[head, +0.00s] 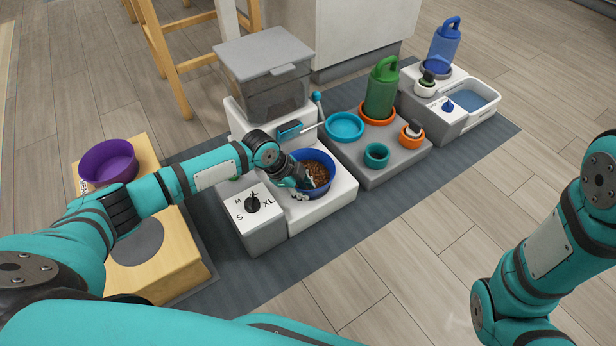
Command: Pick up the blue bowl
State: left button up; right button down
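The blue bowl (325,190) is full of brown kibble and stands on the low front part of the white feeder (340,205). My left gripper (305,188) is at the bowl's left rim, pointing down and right. Its fingers overlap the rim and are partly hidden by the wrist, so I cannot tell whether they are closed on the bowl. My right arm shows at the right edge, but its gripper is not in view.
Left of the feeder is a dial box (268,232) marked with sizes. A purple bowl (108,162) sits on a wooden stand. To the right are a turquoise bowl (345,126), a small teal cup (376,155) and a green bottle (381,90). The front floor is clear.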

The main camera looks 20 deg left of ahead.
pick_arm(q)
grip_shut()
